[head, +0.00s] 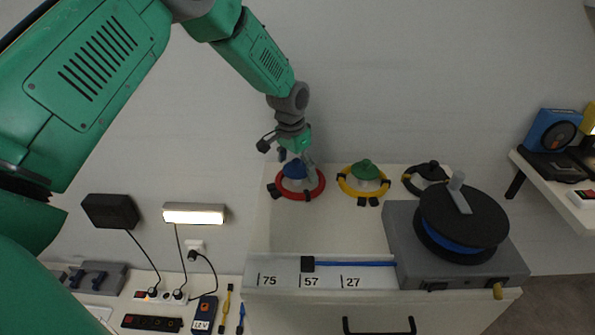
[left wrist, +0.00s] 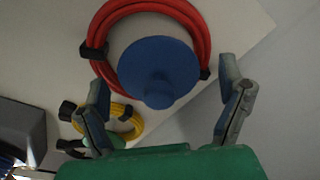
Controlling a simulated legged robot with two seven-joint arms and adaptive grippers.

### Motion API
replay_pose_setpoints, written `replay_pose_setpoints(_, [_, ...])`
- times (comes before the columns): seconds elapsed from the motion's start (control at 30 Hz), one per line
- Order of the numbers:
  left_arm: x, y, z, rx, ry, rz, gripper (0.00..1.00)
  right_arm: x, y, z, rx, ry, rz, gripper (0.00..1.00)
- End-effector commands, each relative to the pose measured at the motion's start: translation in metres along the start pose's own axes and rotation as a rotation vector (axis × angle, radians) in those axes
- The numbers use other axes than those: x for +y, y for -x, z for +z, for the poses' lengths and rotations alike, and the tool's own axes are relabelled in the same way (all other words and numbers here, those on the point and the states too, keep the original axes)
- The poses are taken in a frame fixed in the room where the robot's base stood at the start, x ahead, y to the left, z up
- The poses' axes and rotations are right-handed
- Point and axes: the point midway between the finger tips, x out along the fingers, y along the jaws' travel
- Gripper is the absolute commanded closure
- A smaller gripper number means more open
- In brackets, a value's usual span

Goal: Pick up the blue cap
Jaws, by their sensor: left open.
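The blue cap (head: 294,168) sits inside a red coiled ring (head: 313,189) at the back left of the white cabinet top. In the left wrist view the blue cap (left wrist: 158,66) is a round disc with a knob, and the red ring (left wrist: 103,25) is around it. My left gripper (head: 296,156) is just above the cap in the head view. In the left wrist view its open fingers (left wrist: 166,88) stand apart on either side of the cap's near part, with nothing between them held. My right gripper is not in view.
A green cap (head: 365,168) in a yellow ring (head: 350,189) and a dark cap and ring (head: 428,174) stand to the right. A grey box with a black reel (head: 463,215) fills the cabinet's right side. The white top's middle (head: 325,230) is clear.

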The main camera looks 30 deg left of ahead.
Motion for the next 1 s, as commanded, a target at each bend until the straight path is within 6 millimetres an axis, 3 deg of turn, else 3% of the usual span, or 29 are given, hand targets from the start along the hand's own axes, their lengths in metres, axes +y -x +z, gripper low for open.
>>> replay_pose_setpoints(0.1, [0.000,0.001,0.000,0.001,0.000,0.000,0.12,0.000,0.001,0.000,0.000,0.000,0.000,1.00])
replay_pose_setpoints(0.23, [0.000,0.001,0.000,0.000,0.000,0.000,0.55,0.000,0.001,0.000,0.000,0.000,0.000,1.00])
replay_pose_setpoints(0.63, [0.000,0.007,-0.001,0.001,0.000,-0.001,0.58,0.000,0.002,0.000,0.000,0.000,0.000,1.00])
replay_pose_setpoints(1.0, [0.000,0.076,-0.010,0.003,0.000,-0.002,0.58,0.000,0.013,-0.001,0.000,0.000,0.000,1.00])
